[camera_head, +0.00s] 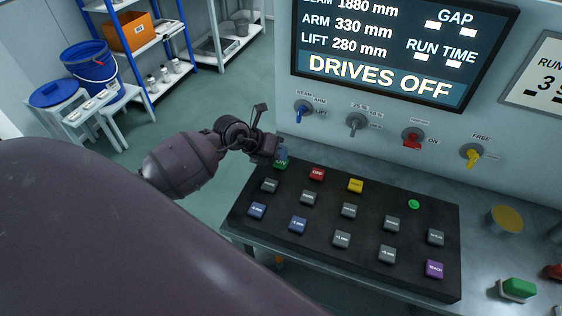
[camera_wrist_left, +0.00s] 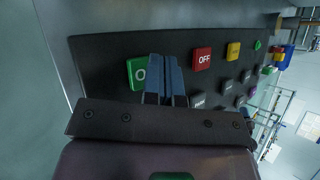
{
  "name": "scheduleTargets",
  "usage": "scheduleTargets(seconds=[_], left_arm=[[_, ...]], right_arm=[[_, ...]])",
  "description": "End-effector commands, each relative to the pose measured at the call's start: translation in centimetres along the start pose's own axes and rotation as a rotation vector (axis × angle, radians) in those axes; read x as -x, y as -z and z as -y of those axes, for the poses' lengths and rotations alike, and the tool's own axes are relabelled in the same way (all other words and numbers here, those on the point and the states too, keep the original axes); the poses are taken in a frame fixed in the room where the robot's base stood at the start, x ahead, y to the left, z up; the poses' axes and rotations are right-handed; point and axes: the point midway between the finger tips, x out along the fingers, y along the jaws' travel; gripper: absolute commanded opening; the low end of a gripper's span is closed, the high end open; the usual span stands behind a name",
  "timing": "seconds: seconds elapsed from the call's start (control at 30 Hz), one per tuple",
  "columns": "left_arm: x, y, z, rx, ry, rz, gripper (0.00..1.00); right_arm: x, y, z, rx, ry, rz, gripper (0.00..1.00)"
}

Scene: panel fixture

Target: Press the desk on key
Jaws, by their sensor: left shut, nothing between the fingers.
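The green ON key (camera_head: 281,165) is at the far left corner of the black key panel (camera_head: 330,256). My left gripper (camera_head: 282,152) is shut and empty, with its blue fingertips right at this key and covering part of it. In the left wrist view the shut fingers (camera_wrist_left: 167,74) lie over the right part of the green key (camera_wrist_left: 137,72), hiding part of its label. I cannot tell whether they touch it. My right gripper is not in view.
The red OFF key (camera_head: 317,174) and a yellow key (camera_head: 355,186) are to the right in the same row. Several grey, blue and purple keys fill the panel. Rotary switches (camera_head: 356,123) line the wall below a screen (camera_head: 398,50) reading DRIVES OFF.

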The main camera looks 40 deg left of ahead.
Motion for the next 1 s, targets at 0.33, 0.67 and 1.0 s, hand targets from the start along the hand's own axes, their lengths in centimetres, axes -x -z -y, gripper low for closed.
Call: scheduleTargets(seconds=[0.33,0.67,1.0], left_arm=[[-0.2,0.1,-0.1,0.0,0.0,0.0,0.0],[-0.4,0.3,-0.3,0.0,0.0,-0.001,0.0],[-0.6,0.5,-0.5,0.001,0.0,-0.002,0.0]], right_arm=[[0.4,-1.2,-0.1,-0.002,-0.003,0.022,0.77],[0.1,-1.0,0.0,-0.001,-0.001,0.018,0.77],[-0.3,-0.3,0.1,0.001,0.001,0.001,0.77]])
